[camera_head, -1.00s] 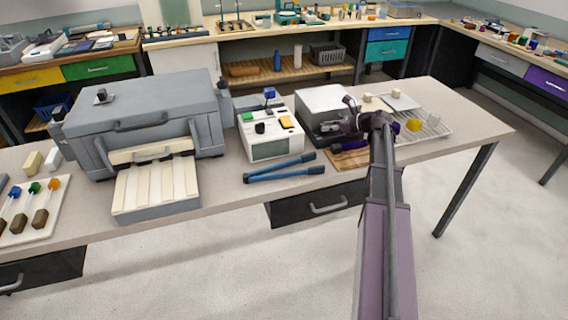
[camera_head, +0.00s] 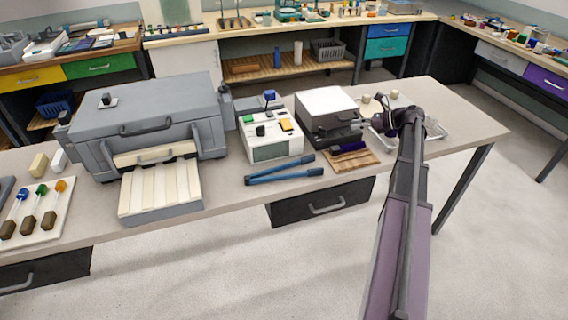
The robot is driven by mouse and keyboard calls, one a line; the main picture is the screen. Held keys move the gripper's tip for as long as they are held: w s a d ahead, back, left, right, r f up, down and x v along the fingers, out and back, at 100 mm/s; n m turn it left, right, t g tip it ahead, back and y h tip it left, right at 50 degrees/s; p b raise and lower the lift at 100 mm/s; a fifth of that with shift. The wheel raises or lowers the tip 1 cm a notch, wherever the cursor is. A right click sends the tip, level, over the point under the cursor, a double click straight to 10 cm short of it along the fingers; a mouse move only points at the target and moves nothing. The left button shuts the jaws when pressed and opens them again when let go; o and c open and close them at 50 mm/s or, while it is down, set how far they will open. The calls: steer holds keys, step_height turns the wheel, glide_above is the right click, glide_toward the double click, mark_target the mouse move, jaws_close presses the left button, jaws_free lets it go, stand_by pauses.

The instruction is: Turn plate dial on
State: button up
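The plate unit (camera_head: 325,101), a box with a pale top and a black front, stands on the bench right of the white control box. My gripper (camera_head: 364,127) is at the right end of its black front, with its fingers pointing left toward it. I cannot make out the dial; it is small or hidden near my gripper. Whether the fingers touch the unit, and whether they are open or shut, is too small to tell.
A wooden board (camera_head: 361,161) with a dark purple item (camera_head: 348,147) lies before the unit. The bench's right end is clear.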

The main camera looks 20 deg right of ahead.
steer(key=w+a+r+m+t+h+p, duration=0.25)
steer(key=w+r+m+t+h, duration=0.3)
steer(key=r+m, duration=0.35)
steer(key=w+a+r+m+t+h+p, duration=0.1)
steer(key=w+r+m+t+h+p, duration=0.35)
steer(key=m, duration=0.65)
steer(key=s+a+f+m+g+h+p, duration=0.25)
steer(key=s+a+f+m+g, duration=0.35)
steer(key=m, duration=0.6)
steer(key=s+a+f+m+g+h+p, duration=0.1)
steer(key=s+a+f+m+g+h, duration=0.3)
steer(key=s+a+m, duration=0.6)
steer(key=s+a+f+m+g+y+p, duration=0.1)
steer(key=s+a+m+g+y, duration=0.3)
steer(key=s+a, duration=0.5)
steer(key=a+f+g+y, duration=0.1)
steer(key=a+g+y, duration=0.1)
steer(key=shift+a+m+g+p, duration=0.3)
steer(key=shift+m+g+p, duration=0.1)
stand_by(0.9)
